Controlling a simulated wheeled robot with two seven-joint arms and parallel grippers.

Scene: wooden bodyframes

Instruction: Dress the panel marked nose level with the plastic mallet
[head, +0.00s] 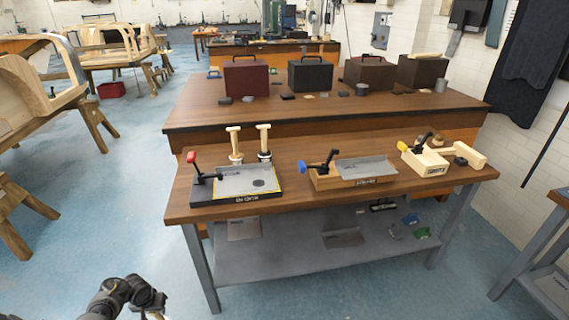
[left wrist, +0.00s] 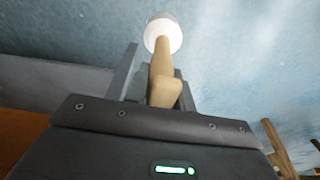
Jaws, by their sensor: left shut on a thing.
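My left gripper (left wrist: 160,80) is shut on the wooden handle of a mallet (left wrist: 163,60) with a round white head, seen in the left wrist view. In the head view my left gripper (head: 150,308) is at the bottom edge, low and in front of the bench, with the mallet mostly out of frame. My right gripper is not in view.
Two wooden-handled tools (head: 235,143) (head: 264,140) stand upright behind the left panel. A wooden tool (head: 466,153) lies at the right. Dark cases (head: 246,78) stand on the rear bench. A grey lower shelf (head: 310,245) holds small parts. Wooden bodyframes (head: 40,80) stand left; blue floor lies open.

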